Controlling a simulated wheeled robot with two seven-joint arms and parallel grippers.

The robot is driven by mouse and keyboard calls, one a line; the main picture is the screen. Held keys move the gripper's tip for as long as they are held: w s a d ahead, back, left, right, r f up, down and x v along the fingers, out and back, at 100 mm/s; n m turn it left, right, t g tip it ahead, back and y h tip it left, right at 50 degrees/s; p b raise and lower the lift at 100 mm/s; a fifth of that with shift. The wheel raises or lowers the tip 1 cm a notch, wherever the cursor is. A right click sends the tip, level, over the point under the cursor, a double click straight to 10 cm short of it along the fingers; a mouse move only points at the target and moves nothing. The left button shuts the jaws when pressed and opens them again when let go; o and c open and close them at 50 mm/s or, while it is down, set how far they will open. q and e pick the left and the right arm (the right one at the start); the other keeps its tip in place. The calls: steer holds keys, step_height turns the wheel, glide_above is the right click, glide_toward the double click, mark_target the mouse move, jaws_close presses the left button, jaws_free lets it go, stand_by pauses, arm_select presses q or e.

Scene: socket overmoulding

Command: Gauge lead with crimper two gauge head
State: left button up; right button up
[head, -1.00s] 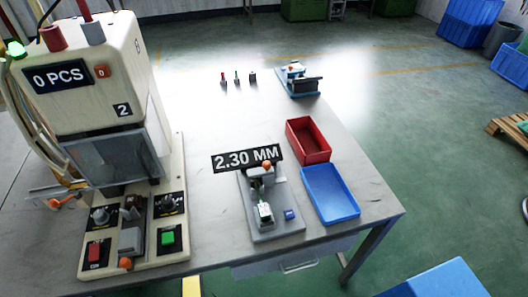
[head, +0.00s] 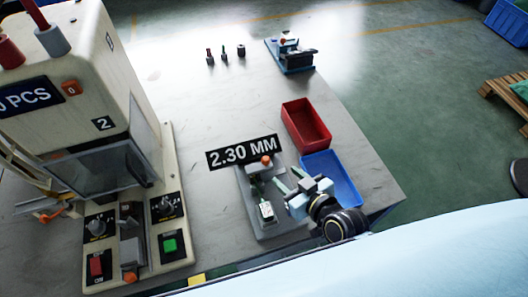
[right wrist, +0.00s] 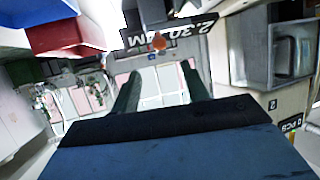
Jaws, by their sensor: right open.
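The gauge head (head: 249,206) is a grey stand with an orange knob (head: 267,160) and a black display (head: 242,152) reading 2.30 MM. A small pale piece (head: 266,211) sits on its base; I cannot tell whether it is part of the gauge. Crimper two (head: 95,95) is the cream machine marked 2 at the left. I cannot make out a separate lead. My right gripper (head: 282,181) is open and empty just right of the gauge, its fingers pointing towards it. In the right wrist view its two fingers (right wrist: 158,80) are apart, with the orange knob beyond them.
A red bin (head: 305,127) and a blue tray (head: 343,178) stand right of the gauge; my right gripper partly covers the tray. A blue fixture (head: 291,55) and several small pins (head: 225,52) stand at the back. The table between them and the gauge is clear.

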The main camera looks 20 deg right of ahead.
mark_target(268, 162)
steer(key=x, duration=0.6)
steer(key=b+x, duration=0.1)
steer(key=x, duration=0.4)
steer(key=shift+w+f, duration=0.2)
steer(key=shift+w+a, duration=0.1)
arm_select(q)
steer(key=shift+g, duration=0.3)
steer(key=s, duration=0.1)
steer(key=s+f, duration=0.1)
steer(key=s, duration=0.1)
steer(key=shift+s+a+f, duration=0.1)
steer(key=shift+s+f, duration=0.15)
steer(key=shift+s, duration=0.15)
arm_select(e)
jaws_close()
